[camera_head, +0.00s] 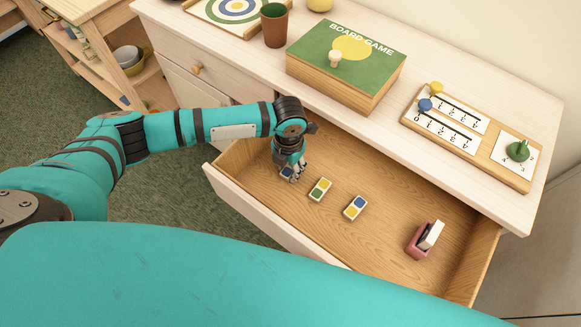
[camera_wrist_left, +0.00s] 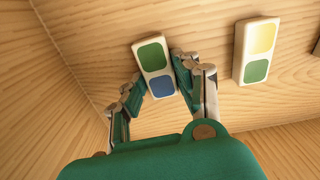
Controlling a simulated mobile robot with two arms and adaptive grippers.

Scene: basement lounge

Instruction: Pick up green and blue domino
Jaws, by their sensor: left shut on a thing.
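The green and blue domino (camera_wrist_left: 151,62) is a cream tile with a green square above a blue one. In the left wrist view it lies between the two fingers of my left gripper (camera_wrist_left: 157,79), which is shut on it. In the head view my left gripper (camera_head: 291,173) reaches down into the left part of the open drawer and largely covers the domino. I cannot tell whether the domino touches the drawer floor. My right gripper is not in view.
A yellow and green domino (camera_head: 320,189) lies just right of my left gripper, then a blue and yellow domino (camera_head: 355,208). A pink dispenser-like object (camera_head: 425,240) stands at the drawer's right. The drawer's front wall (camera_head: 262,222) is near. A board game box (camera_head: 345,65) sits above.

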